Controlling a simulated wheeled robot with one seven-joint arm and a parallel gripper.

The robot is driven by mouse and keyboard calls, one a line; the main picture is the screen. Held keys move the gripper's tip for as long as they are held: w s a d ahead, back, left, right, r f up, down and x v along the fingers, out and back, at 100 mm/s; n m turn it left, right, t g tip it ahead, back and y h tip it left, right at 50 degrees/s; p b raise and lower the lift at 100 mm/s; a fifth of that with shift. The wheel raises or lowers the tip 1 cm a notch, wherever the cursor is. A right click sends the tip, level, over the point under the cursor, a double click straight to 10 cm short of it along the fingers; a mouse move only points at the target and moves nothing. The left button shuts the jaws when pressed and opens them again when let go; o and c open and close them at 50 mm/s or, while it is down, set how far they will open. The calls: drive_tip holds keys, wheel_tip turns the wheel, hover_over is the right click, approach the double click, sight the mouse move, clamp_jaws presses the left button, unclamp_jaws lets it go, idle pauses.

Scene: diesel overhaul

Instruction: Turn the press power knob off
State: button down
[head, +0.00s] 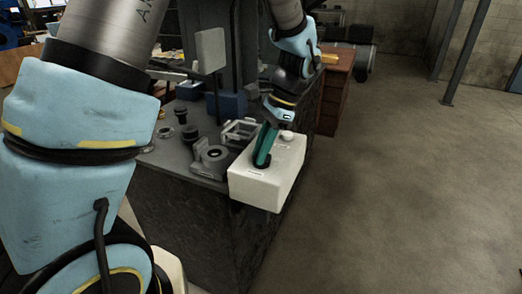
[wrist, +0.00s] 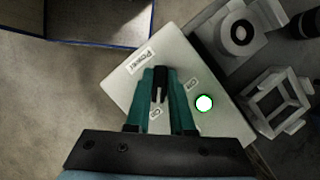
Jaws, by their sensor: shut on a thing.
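The white press power box (head: 256,190) sits at the front right corner of the dark bench. Its black power knob (wrist: 160,82) shows in the wrist view between the two teal fingers, near the "Power" label (wrist: 142,60). My gripper (head: 263,158) reaches down onto the box top and is shut on the knob. The fingers also flank the knob in the wrist view (wrist: 159,76). A round indicator (wrist: 204,102) glows with a green rim. The fingers hide part of the knob.
Grey metal fixtures (head: 211,160) stand on the bench just left of the box, close to my gripper. A grey upright panel (head: 211,50) stands behind them. A brown cabinet (head: 334,92) is farther back. The concrete floor (head: 400,190) to the right is clear.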

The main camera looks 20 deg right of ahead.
drive_tip(key=shift+r+n, duration=0.1)
drive_tip(key=shift+n, duration=0.2)
drive_tip(key=n+g+p, duration=0.1)
drive_tip(key=n+p, duration=0.1)
drive_tip(key=n, duration=0.1)
drive_tip(key=shift+n+g+p, duration=0.3)
drive_tip(key=shift+p, duration=0.05)
drive_tip(key=n+g+h+p, duration=0.1)
drive_tip(key=n, duration=0.3)
drive_tip(key=shift+p, duration=0.35)
drive_tip(key=n+h, duration=0.1)
drive_tip(key=n, duration=0.1)
drive_tip(key=n+g+p, duration=0.1)
drive_tip(key=n, duration=0.2)
drive_tip(key=shift+h, duration=0.4)
drive_tip(key=n+h, duration=0.1)
drive_tip(key=n, duration=0.1)
drive_tip(key=n+p, duration=0.1)
drive_tip(key=n, duration=0.1)
drive_tip(key=shift+d+n+g+h, duration=0.1)
drive_tip(key=shift+n+g+h, duration=0.2)
drive_tip(key=shift+h, duration=0.1)
drive_tip(key=c, duration=0.8)
unclamp_jaws()
